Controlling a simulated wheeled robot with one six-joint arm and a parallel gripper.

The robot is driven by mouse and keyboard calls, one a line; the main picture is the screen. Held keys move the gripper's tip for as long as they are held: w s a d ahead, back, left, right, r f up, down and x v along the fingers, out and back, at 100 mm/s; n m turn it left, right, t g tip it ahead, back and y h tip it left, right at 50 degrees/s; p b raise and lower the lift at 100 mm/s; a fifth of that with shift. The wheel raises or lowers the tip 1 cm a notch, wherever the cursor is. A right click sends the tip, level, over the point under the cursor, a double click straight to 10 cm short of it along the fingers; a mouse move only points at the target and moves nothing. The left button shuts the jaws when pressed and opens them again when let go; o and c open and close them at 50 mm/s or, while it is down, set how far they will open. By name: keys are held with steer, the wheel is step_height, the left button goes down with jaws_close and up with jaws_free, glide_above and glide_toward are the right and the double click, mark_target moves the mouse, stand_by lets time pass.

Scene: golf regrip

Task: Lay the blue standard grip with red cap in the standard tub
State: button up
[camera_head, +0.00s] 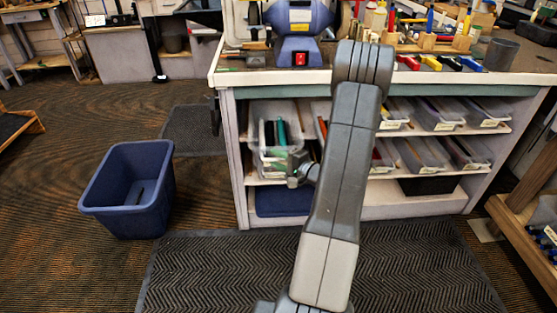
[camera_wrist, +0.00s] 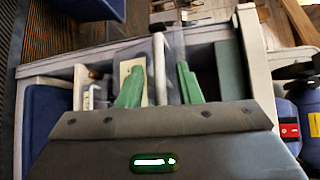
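I cannot pick out a blue grip with a red cap in either view. Which tub is the standard one cannot be told, as the labels are too small.
More clear tubs (camera_head: 435,118) fill the shelves to the right, partly behind my arm. Coloured grips (camera_head: 431,63) lie along the bench top near a blue grinder (camera_head: 299,20). A blue bin (camera_head: 127,190) stands on the floor at left. The black mat (camera_head: 210,265) is clear.

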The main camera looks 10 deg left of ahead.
jaws_close()
steer(key=shift+s+d+b, duration=0.3)
steer(key=shift+s+b, duration=0.65)
steer(key=shift+b, duration=0.25)
jaws_free()
